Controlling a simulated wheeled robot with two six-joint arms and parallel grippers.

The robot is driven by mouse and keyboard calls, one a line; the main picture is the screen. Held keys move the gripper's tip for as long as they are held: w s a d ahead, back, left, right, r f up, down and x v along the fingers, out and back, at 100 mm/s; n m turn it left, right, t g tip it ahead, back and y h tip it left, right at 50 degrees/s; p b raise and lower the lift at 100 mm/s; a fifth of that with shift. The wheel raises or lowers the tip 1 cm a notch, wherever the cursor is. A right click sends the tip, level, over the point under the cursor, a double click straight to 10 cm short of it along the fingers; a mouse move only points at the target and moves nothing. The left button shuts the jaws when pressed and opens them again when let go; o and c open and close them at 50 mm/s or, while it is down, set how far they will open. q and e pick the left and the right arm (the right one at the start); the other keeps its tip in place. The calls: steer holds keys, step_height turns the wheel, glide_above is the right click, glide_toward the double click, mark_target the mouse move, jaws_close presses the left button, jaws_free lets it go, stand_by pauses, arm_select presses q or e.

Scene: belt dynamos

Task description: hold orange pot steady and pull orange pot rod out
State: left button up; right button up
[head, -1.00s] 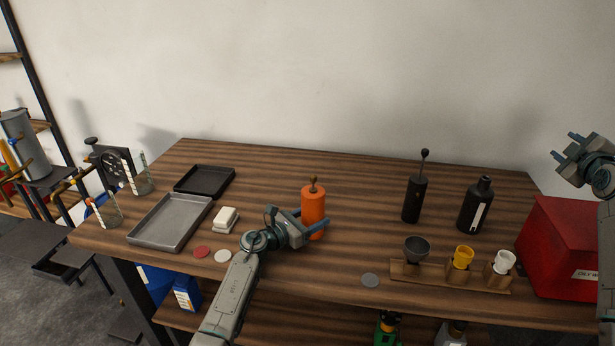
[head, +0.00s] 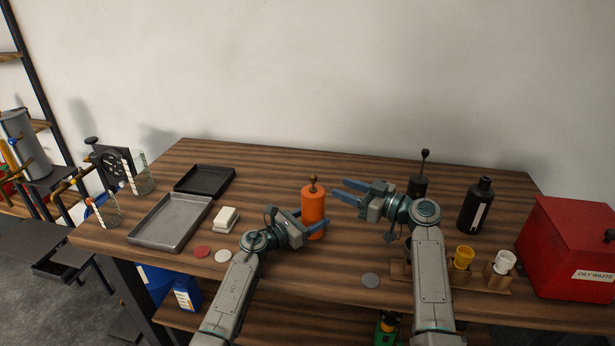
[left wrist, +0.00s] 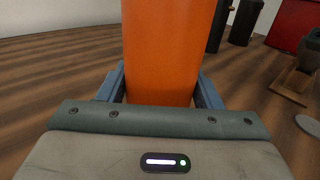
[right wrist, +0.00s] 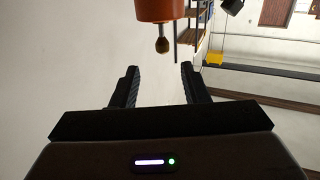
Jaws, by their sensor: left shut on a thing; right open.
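The orange pot (head: 313,204) stands upright on the table, with a thin rod ending in a brown knob (head: 313,179) at its top. My left gripper (head: 308,220) is shut around the lower pot; in the left wrist view the orange body (left wrist: 165,50) fills the space between its fingers. My right gripper (head: 340,191) is open and empty, just right of the pot's top, its fingers pointing at it. In the right wrist view, which is turned over, the pot (right wrist: 160,8) and knob (right wrist: 162,45) show beyond the fingertips, apart from them.
A black pot with a rod (head: 424,160) stands partly behind my right gripper, and a black bottle (head: 476,205) is to its right. A wooden rack with cups (head: 490,281) and a red bin (head: 570,240) are at right. A grey tray (head: 150,238) is left.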

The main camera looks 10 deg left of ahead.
mark_target(313, 183)
steer(key=x, duration=1.2)
steer(key=shift+s, duration=0.2)
steer(key=shift+c, duration=0.2)
